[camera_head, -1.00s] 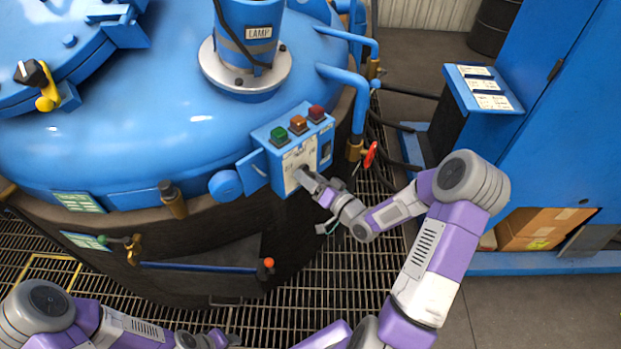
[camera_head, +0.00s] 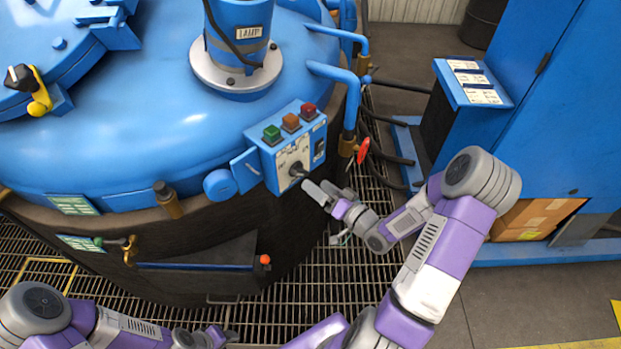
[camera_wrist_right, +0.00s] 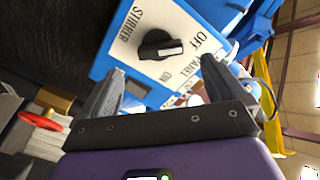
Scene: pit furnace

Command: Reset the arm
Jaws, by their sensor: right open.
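My right gripper (camera_head: 325,190) is open and empty, just in front of the lower right of the blue control box (camera_head: 254,167) on the furnace side. The box has a black knob (camera_head: 298,170) on a white plate; in the right wrist view the knob (camera_wrist_right: 160,46) shows between and beyond the open fingers (camera_wrist_right: 158,97), apart from them. The plate reads STIRRER, OFF, PANEL and ON. My left gripper (camera_head: 222,335) is low at the bottom edge of the head view, away from the furnace controls; its fingers are too small to judge.
The blue furnace (camera_head: 120,130) fills the left. Green, orange and red buttons top the control box. A red valve handle (camera_head: 364,150) and pipes stand close to the right arm. A blue cabinet (camera_head: 560,110) is at right. Floor grating (camera_head: 330,280) lies below.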

